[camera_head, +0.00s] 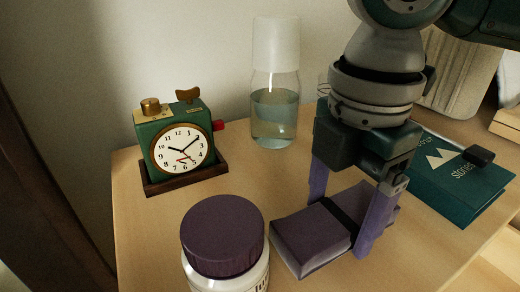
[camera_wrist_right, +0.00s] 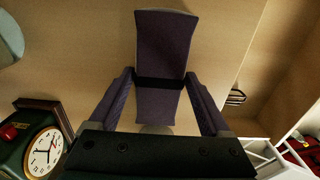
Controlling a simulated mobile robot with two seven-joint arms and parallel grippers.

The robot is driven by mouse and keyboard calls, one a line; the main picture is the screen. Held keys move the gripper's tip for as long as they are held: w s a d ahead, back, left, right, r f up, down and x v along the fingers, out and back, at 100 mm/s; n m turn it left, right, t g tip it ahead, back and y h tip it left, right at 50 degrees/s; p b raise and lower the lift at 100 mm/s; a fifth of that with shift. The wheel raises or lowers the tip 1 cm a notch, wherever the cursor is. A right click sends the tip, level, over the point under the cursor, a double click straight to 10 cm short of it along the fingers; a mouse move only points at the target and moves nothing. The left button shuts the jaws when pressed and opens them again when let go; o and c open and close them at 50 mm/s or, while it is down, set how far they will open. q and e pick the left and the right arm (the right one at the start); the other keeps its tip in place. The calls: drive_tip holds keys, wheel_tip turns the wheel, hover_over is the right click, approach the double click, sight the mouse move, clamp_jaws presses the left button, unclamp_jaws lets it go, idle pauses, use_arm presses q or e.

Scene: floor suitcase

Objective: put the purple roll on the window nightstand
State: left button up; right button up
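The purple roll (camera_head: 311,238) is a flat, soft-looking bundle with a black band round its middle. It lies low at the wooden top of a nightstand (camera_head: 228,178); I cannot tell whether it bears fully on the wood. My right gripper (camera_head: 342,222) points down over it, one purple finger on each long side. In the right wrist view the roll (camera_wrist_right: 165,45) sits between the fingertips (camera_wrist_right: 161,80), which appear to touch both sides at the band. The near finger hides part of the roll in the head view. My left gripper is not in view.
A green clock (camera_head: 180,146) on a dark base stands at the left. A white jar with a purple lid (camera_head: 222,236) is at the front. A glass bottle (camera_head: 274,112) stands at the back. A teal book (camera_head: 462,178) lies right of the gripper. Bare wood lies between clock and roll.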

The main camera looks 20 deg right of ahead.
sight(261, 259)
drive_tip(key=shift+o, duration=1.2)
drive_tip(key=shift+r, duration=0.1)
